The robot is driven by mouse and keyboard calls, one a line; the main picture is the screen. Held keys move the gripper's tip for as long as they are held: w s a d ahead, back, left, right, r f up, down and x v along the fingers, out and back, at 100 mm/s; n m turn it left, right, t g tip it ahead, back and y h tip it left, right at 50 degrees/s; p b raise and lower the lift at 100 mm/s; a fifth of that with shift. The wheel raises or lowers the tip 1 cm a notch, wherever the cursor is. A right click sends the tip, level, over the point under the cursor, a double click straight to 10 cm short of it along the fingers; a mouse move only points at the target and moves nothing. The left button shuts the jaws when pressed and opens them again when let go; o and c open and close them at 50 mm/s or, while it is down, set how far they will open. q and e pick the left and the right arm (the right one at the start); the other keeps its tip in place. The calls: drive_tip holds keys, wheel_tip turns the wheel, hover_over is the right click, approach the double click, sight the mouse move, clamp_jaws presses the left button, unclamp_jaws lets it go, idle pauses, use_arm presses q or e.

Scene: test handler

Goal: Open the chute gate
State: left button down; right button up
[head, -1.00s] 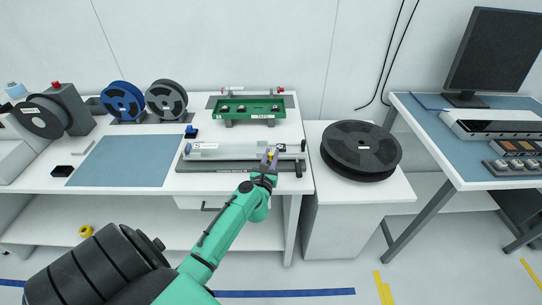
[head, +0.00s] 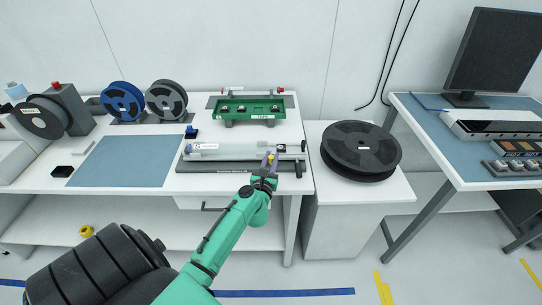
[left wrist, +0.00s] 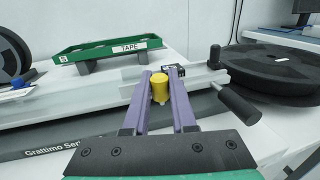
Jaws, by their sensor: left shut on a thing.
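The chute (head: 225,152) is a long pale rail on a dark base at the front right of the white bench. A small yellow knob (left wrist: 159,87) sits near its right end; it shows small in the head view (head: 271,158). My left gripper (left wrist: 160,90) has its purple fingers on either side of the yellow knob and is shut on it. In the head view, the left gripper (head: 269,163) reaches the chute from the front. I cannot tell how far the gate is open. My right gripper is in no view.
A black crank handle (left wrist: 238,103) stands just right of the knob. A green tray (head: 248,108) marked TAPE lies behind the chute. A large black reel (head: 361,147) is on the cabinet to the right. A blue mat (head: 125,161) lies bare on the left.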

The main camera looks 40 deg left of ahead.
use_arm(q)
drive_tip(key=shift+s+d, duration=0.35)
drive_tip(key=shift+s, duration=0.05)
drive_tip(key=c, duration=0.8)
unclamp_jaws()
drive_tip(key=shift+o, duration=0.2)
drive_tip(key=b+v, duration=0.3)
drive_tip(key=v, duration=1.1)
drive_tip(key=shift+s+b, duration=0.2)
drive_tip(key=shift+b, duration=0.2)
